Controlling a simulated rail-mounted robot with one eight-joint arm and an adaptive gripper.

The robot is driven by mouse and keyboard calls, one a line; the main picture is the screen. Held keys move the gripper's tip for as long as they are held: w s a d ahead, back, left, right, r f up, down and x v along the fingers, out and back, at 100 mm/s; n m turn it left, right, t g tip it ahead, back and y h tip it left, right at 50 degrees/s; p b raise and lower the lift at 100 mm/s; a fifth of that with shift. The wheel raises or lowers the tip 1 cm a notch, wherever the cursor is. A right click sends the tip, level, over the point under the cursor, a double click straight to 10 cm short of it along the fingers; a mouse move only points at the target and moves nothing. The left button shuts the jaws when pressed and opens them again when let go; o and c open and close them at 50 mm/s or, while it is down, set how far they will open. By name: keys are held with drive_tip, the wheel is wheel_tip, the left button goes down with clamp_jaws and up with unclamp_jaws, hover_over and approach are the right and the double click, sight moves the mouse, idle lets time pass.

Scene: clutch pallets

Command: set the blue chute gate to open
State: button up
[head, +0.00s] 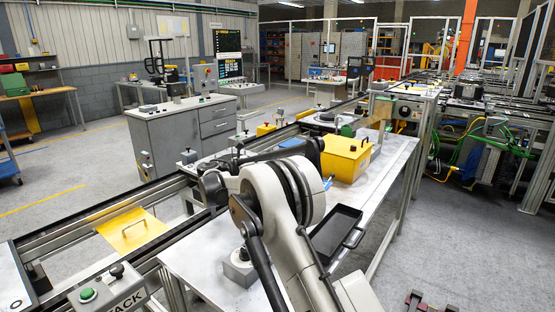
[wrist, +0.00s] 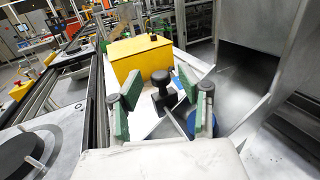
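My gripper (wrist: 158,98) is open in the wrist view, its two green-padded fingers spread apart. A black knob on a post (wrist: 161,88) shows between and beyond the fingers; I cannot tell its distance from them. A round blue part (wrist: 203,124) lies partly behind the right finger, near the mouth of a grey metal chute (wrist: 253,70). I cannot tell whether this blue part belongs to the chute gate, nor the gate's position. A small blue piece also shows in the head view (head: 328,183), beside the yellow box. My arm hides much of the bench there.
A yellow box (head: 345,157) stands on the bench (head: 205,262); it also shows in the wrist view (wrist: 141,56). A black tray (head: 336,231) lies right of my arm. Open floor lies beyond.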

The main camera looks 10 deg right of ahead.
drive_tip(key=shift+x, duration=1.05)
clamp_jaws()
